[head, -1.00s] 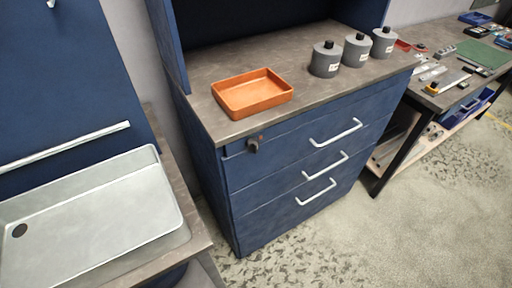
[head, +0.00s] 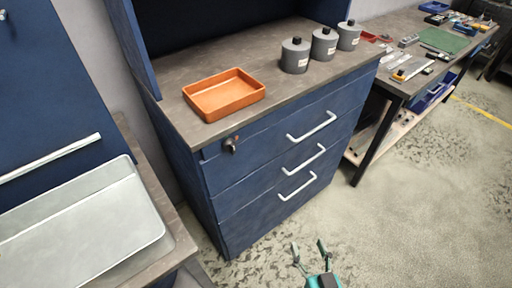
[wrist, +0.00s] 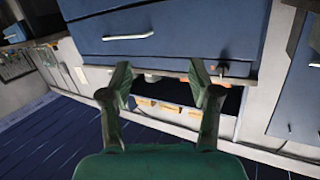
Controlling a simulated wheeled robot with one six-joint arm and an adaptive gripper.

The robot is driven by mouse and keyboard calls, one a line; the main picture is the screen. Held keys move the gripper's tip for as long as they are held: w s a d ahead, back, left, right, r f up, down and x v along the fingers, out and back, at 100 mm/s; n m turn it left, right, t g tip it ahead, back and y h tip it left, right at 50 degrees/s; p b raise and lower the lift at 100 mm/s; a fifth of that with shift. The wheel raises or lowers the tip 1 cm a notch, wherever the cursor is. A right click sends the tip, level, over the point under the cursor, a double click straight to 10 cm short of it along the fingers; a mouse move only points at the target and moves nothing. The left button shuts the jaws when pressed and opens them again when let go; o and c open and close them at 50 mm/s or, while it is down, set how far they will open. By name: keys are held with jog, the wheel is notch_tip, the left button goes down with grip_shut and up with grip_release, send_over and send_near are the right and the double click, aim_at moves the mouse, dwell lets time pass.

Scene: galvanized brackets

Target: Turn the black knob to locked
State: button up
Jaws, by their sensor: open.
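The black knob (head: 231,145) is small and sits near the left end of the top drawer front of the blue cabinet (head: 262,142). The head view is too coarse to tell which way it points. My gripper (head: 308,246) is at the bottom of the head view, low in front of the cabinet, right of and well apart from the knob. Its two fingers are spread with nothing between them. In the wrist view my gripper (wrist: 160,80) also shows open and empty, with a blue drawer front beyond it; I cannot make out the knob for certain there.
An orange tray (head: 224,95) and several grey bottles with black caps (head: 295,56) stand on the cabinet top. White handles (head: 312,127) stick out from the drawers. A sink bench (head: 84,225) is at left, a cluttered workbench (head: 395,86) at right. The floor in front is clear.

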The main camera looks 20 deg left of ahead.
jog(key=w+a+r+n+g+y, duration=0.1)
jog(key=w+a+r+n+y, duration=0.25)
jog(key=w+a+r, duration=0.35)
jog(key=n+g+y, duration=0.3)
jog(key=n+y, duration=0.1)
send_near(234, 149)
jog(key=shift+m, duration=0.25)
jog(key=x, duration=1)
jog(key=shift+f, duration=0.1)
jog(key=c, duration=1.1)
